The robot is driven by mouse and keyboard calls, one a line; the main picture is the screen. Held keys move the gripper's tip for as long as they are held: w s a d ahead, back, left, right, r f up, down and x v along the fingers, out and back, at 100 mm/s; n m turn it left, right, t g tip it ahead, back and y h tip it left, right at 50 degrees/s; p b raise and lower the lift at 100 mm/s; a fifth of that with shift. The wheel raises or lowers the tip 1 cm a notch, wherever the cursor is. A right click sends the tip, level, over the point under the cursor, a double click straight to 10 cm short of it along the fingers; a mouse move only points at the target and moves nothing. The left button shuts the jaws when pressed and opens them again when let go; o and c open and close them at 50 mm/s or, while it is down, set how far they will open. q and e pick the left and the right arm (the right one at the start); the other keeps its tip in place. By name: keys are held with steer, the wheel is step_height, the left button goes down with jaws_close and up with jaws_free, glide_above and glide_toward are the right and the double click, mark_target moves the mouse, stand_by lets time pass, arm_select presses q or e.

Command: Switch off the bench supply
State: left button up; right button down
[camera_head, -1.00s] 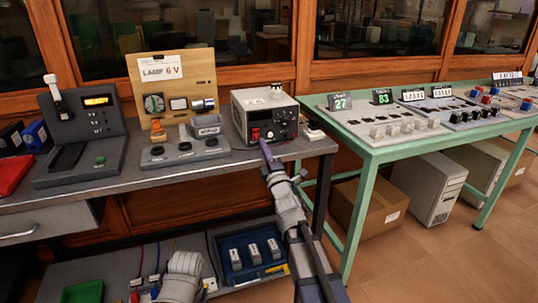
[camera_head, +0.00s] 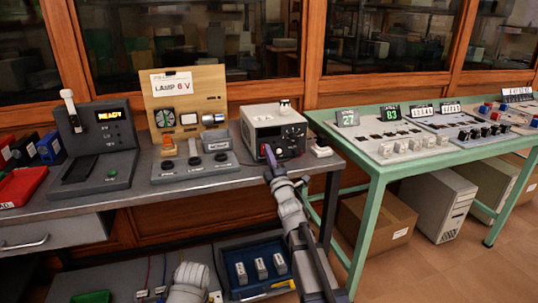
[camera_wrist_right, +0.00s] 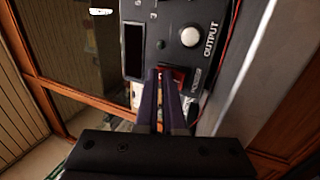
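The bench supply (camera_head: 262,119) is a grey box with a black front panel, standing at the right end of the grey bench. The right wrist view shows its panel close up, with a dark display window (camera_wrist_right: 133,48), a white round knob (camera_wrist_right: 190,36) by the word OUTPUT, and a red switch (camera_wrist_right: 178,74) by a POWER label. My right gripper (camera_head: 268,158) is at the lower front of the supply. In the wrist view its fingers (camera_wrist_right: 161,76) lie close together, empty, with their tips over the red switch's edge. Contact cannot be told. My left gripper is out of view.
A lamp board (camera_head: 185,90) and a grey three-knob box (camera_head: 195,168) stand left of the supply. A terminal reading READY (camera_head: 104,150) is farther left. A small white-topped item (camera_head: 320,149) sits just right of the supply. A green table (camera_head: 372,160) stands beyond.

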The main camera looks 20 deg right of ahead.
steer(key=shift+w, duration=0.2)
steer(key=s, duration=1.4)
steer(key=shift+s+d+f+b, duration=0.2)
steer(key=shift+f+b, duration=0.1)
steer(key=s+a+f+m+g+h, duration=0.1)
steer(key=a+f+m+g, duration=0.35)
steer(key=f, duration=0.55)
steer(key=s+a+f+m+g+h, duration=0.1)
steer(key=a+f+m+g, duration=0.2)
steer(key=f+m+g, duration=0.5)
steer(key=s+a+f+m+g, duration=0.1)
steer(key=s+a+f+g, duration=0.25)
steer(key=s, duration=0.35)
steer(key=s+a+f+g, duration=0.3)
steer(key=s+f, duration=0.1)
steer(key=s, duration=0.2)
steer(key=s+a+f+m+g, duration=0.1)
steer(key=s+a+f+g, duration=0.25)
steer(key=s, duration=0.35)
step_height(320, 180, up, 32)
steer(key=p, duration=3.2)
steer(key=shift+s, duration=0.35)
